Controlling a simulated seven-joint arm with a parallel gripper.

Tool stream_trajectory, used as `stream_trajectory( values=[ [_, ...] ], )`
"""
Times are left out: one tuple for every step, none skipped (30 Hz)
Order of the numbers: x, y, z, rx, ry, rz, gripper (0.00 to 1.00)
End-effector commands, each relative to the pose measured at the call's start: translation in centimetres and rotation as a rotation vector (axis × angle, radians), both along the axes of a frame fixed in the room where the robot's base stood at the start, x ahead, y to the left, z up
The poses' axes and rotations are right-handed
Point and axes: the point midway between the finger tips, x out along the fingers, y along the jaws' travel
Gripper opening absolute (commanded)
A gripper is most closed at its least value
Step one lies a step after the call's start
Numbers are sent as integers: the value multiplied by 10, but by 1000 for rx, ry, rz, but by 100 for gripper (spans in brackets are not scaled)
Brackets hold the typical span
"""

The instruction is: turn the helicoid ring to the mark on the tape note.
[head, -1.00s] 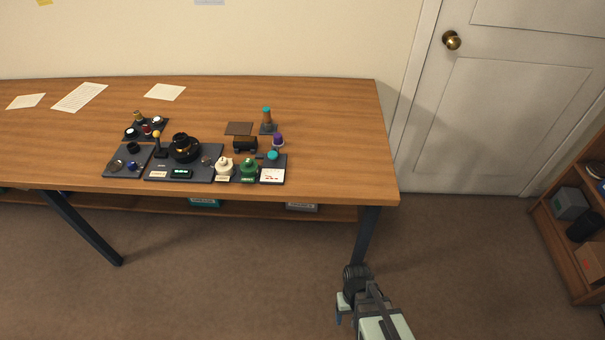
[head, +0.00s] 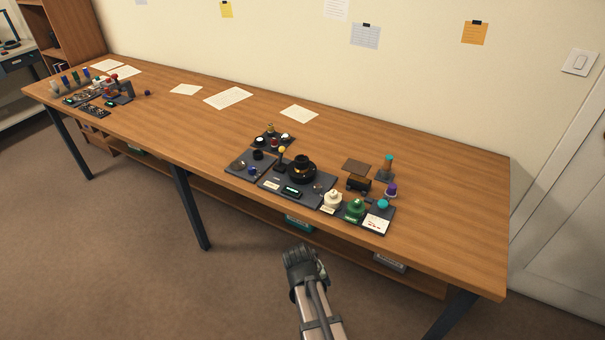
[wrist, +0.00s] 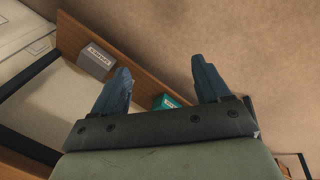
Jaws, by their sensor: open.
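A black round lens body (head: 301,171) with a brassy band stands upright on a dark mat (head: 268,188) near the table's front edge. I take the helicoid ring to be part of it, but its marks are too small to read. A small pale label (head: 273,185) lies on the mat in front of the lens; I cannot tell whether it is the tape note. My gripper (wrist: 163,80) is open and empty in the wrist view, its two dark fingers wide apart. In the head view my arm's end is below and in front of the table, apart from the lens.
Cream (head: 333,201) and green (head: 355,210) round pieces and a white card (head: 376,224) stand right of the lens. A yellow-topped post (head: 281,152) is close on its left. The table's front edge lies between my gripper and these. The shelf below holds bins (head: 299,220).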

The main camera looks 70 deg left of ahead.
Motion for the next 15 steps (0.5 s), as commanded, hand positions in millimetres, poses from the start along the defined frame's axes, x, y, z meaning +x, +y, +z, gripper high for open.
stream_trajectory(
  values=[
    [-18,24,15,20,-27,54,76],
    [-28,34,24,30,-44,84,76],
    [-41,48,37,44,-69,127,76],
    [-50,59,46,53,-89,159,76],
    [-59,69,57,64,-109,193,76],
    [-71,83,70,75,-140,238,76],
    [-79,93,81,84,-164,272,76],
    [-87,102,91,89,-186,304,76],
    [-95,114,105,98,-220,348,76],
    [-101,122,115,102,-247,380,76],
    [-106,131,126,105,-274,410,76],
    [-111,143,140,107,-312,453,76],
    [-114,152,151,107,-344,485,76],
    [-114,161,163,105,-379,518,76],
    [-112,175,179,94,-432,563,76]
  ],
)
